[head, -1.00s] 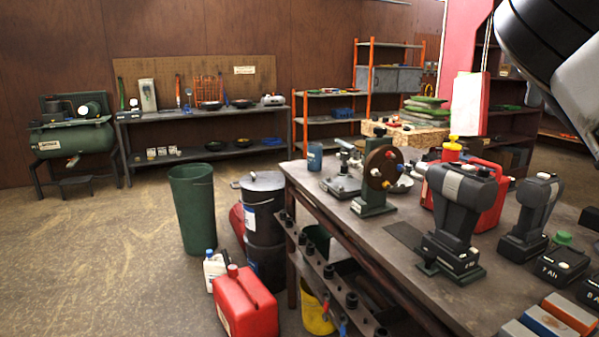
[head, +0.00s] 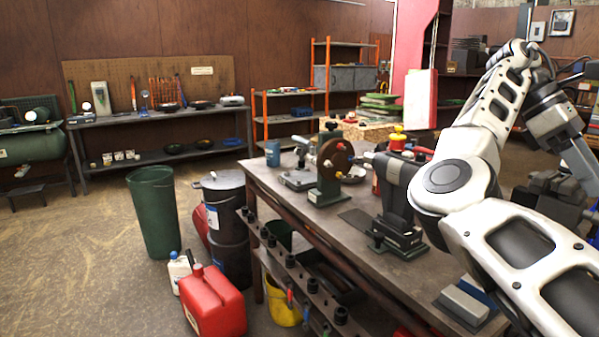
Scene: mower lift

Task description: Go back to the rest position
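My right arm comes in from the lower right of the head view, in front of the workbench (head: 290,205). It bends up and then back down at the right edge. Its gripper fingers do not show, so I cannot see whether it holds anything. My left arm and gripper are out of the view. On the bench, a green stand with a brown wheel (head: 335,160) is clear to see.
A red jerrycan (head: 212,302), a dark green bin (head: 153,212) and a black drum (head: 228,235) stand left of the bench. A shelf table (head: 150,118) lines the back wall. The floor at left is clear.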

